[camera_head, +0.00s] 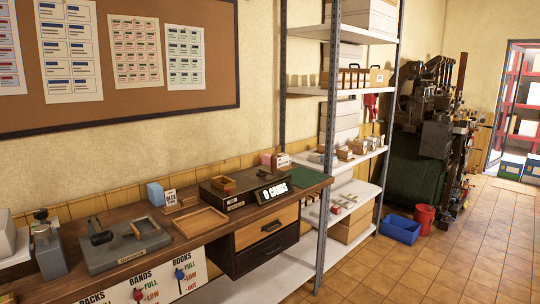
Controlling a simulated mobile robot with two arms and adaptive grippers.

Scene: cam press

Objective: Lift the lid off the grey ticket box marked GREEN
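No lettering that reads GREEN can be made out in the head view, so I cannot tell which thing is the ticket box. Several small boxes (345,154) with pale labels stand on the middle board of the metal shelf, too small to read. A greyish low item (318,157) sits at the left of that board; whether it has a lid is unclear. On the bench, a flat grey block (125,258) carries a label I cannot read, with a dark-headed mallet (99,232) on it. Neither of my grippers is in view.
A blue bin (399,229) and red bucket (425,217) stand on the floor; tiles at right are clear.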

